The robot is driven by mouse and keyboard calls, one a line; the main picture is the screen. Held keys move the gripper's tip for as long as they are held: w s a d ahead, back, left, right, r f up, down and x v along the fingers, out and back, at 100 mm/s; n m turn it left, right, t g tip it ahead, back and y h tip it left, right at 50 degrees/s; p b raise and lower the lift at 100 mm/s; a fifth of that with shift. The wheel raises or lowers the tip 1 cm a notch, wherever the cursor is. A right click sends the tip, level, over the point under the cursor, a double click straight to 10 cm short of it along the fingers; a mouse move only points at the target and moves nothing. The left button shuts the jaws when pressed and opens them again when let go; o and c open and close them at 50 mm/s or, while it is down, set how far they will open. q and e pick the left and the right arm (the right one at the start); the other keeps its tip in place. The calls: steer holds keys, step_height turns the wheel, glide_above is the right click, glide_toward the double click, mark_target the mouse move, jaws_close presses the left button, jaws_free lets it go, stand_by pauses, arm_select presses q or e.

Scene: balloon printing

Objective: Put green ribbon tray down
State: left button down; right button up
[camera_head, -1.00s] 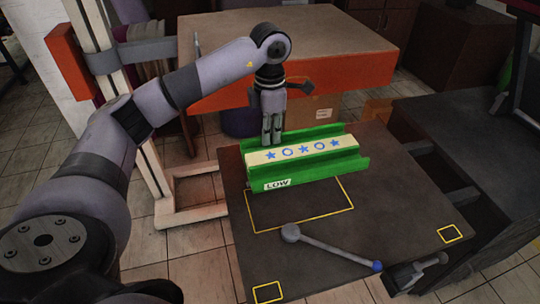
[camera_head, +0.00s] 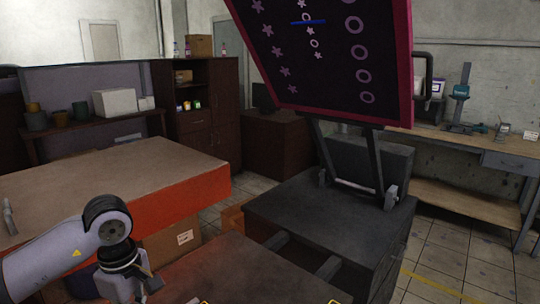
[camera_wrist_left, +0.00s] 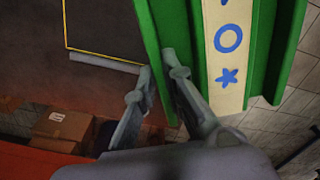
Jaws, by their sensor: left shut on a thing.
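The green ribbon tray (camera_wrist_left: 270,60) fills the right part of the left wrist view. A cream strip (camera_wrist_left: 228,60) with blue stars and rings lies along its middle. My left gripper (camera_wrist_left: 158,72) is shut on the tray's near green side wall, with one finger on each side of it. Whether the tray touches the surface below cannot be told. My right gripper is not in view.
A yellow outline (camera_wrist_left: 66,30) marks the dark surface beside the tray in the wrist view. The head view shows an orange-edged table (camera_head: 100,185), a black cabinet (camera_head: 330,230) with a raised red-framed screen (camera_head: 330,60), and a workbench (camera_head: 475,150) behind.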

arm_select(q)
steer(key=s+d+f+m, duration=0.1)
steer(key=s+d+m, duration=0.1)
steer(key=m, duration=0.3)
steer(key=s+d+f+m, duration=0.1)
steer(key=s+d+m, duration=0.1)
steer(key=s+m, duration=0.2)
steer(key=s+d+f+m, duration=0.2)
steer(key=s+m, duration=0.1)
steer(key=m, duration=0.2)
steer(key=shift+s+d+m, duration=0.2)
steer(key=shift+d+m, duration=0.05)
steer(key=shift+m, duration=0.05)
steer(key=shift+s+d+f+m, duration=0.2)
steer(key=shift+s+m, duration=0.15)
steer(key=shift+m, duration=0.15)
steer(key=shift+r, duration=0.1)
steer(key=shift+w, duration=0.1)
